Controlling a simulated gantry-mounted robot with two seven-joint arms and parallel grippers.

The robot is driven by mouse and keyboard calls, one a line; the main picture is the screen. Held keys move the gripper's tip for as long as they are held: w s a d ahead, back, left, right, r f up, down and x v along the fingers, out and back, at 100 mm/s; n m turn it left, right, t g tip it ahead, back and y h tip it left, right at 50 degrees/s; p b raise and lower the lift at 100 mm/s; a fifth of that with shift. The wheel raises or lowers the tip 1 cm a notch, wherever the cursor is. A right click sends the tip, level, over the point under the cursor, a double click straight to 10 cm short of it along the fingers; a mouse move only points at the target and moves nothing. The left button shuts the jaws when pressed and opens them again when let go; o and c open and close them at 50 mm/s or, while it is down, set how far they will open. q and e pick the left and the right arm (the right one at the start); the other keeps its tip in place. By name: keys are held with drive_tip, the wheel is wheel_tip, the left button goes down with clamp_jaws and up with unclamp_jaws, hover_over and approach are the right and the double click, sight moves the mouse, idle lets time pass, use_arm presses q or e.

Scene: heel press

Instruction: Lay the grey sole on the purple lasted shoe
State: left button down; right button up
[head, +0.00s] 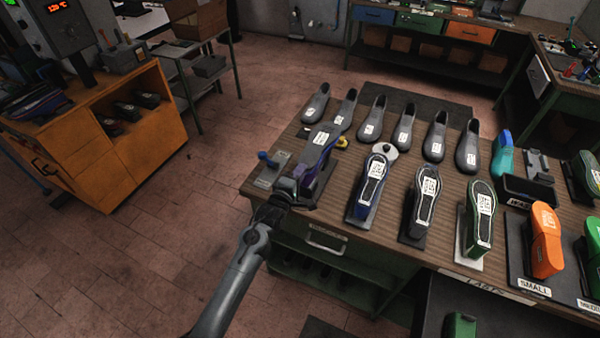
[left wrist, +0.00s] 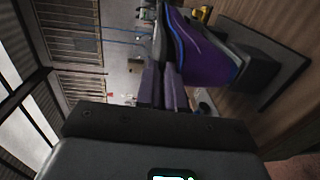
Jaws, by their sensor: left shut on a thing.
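The purple lasted shoe (head: 323,172) stands on a dark stand at the left end of the bench, mostly hidden by the sole. It shows large in the left wrist view (left wrist: 208,62). The grey sole (head: 321,150), with a white label, lies over the shoe's upward face in the head view. My left gripper (head: 290,188) is at the near end of the sole and shut on it. In the left wrist view its fingers (left wrist: 163,88) point at the near end of the shoe. I cannot tell whether the sole touches the shoe all along. My right gripper is not in view.
Blue (head: 369,187), dark (head: 423,197) and green (head: 480,213) soled shoes stand to the right. A small grey fixture (head: 271,172) with a blue knob is left of the gripper. Floor is free left of the bench.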

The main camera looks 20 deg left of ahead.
use_arm(q)
drive_tip(key=shift+f, duration=0.25)
drive_tip(key=c, duration=1.2)
unclamp_jaws()
drive_tip(key=shift+o, duration=0.2)
drive_tip(key=shift+f, duration=0.25)
drive_tip(key=shift+a+f, duration=0.1)
drive_tip(key=shift+s, duration=0.1)
drive_tip(key=s+r, duration=0.2)
drive_tip(key=s, duration=0.8)
drive_tip(key=shift+s+a, duration=0.2)
drive_tip(key=shift+a, duration=0.15)
drive_tip(key=shift+r, duration=0.1)
